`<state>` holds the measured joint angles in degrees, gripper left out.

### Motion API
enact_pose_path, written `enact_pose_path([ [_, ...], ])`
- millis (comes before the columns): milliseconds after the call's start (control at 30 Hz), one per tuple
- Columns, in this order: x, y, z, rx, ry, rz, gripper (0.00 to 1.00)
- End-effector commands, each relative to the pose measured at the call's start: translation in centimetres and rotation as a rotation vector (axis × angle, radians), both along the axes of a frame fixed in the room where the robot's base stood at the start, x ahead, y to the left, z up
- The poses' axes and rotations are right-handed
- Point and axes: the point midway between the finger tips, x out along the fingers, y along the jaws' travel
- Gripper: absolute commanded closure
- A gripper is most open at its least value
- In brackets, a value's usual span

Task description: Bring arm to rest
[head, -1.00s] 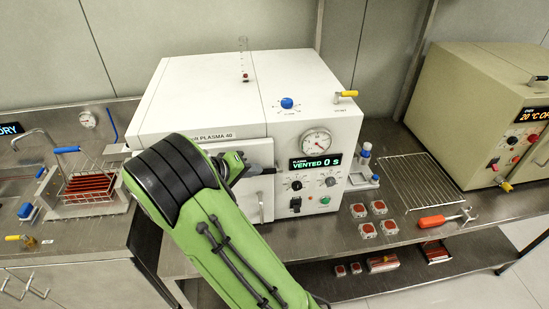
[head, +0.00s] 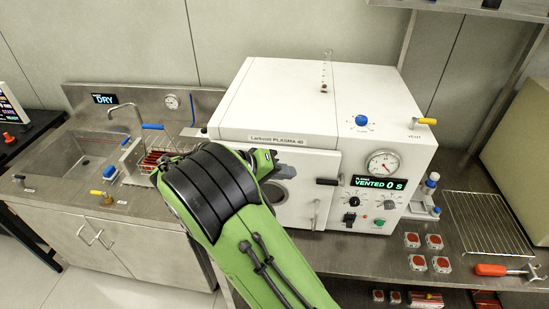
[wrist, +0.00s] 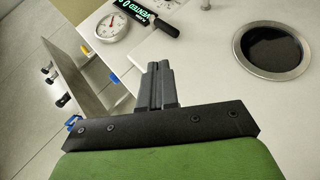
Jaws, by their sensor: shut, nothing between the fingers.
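My green arm reaches up from the bottom of the head view, with its black-banded joint in front of the left side of the white plasma machine (head: 290,85). In the wrist view my gripper (wrist: 158,68) is shut and empty, its two dark fingers side by side. It is in front of the machine's front face, close to the round window (wrist: 272,45) and the dark handle.
A steel sink unit (head: 75,145) with a rack of red strips (head: 155,160) stands at the left. Several small red-topped pieces (head: 412,240), a wire rack (head: 487,222) and an orange-handled tool (head: 490,270) lie on the bench at the right. A shelf hangs at the top right.

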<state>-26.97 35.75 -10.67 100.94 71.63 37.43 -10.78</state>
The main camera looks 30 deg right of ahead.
Motion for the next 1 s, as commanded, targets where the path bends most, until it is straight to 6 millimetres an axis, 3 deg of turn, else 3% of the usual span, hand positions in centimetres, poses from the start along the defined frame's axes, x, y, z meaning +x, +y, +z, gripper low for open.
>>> enact_pose_path([
  [200,-0.2,-0.1,0.2,0.018,-0.005,0.001,1.00],
  [367,-2.6,-0.7,1.3,0.244,-0.048,0.041,1.00],
  [567,-8.7,1.7,3.3,0.600,-0.136,0.192,1.00],
  [800,-17.9,7.5,4.6,0.847,-0.226,0.457,1.00],
  [900,-20.6,9.6,4.3,0.882,-0.238,0.541,1.00],
  [1000,-21.9,10.6,4.0,0.896,-0.240,0.582,1.00],
])
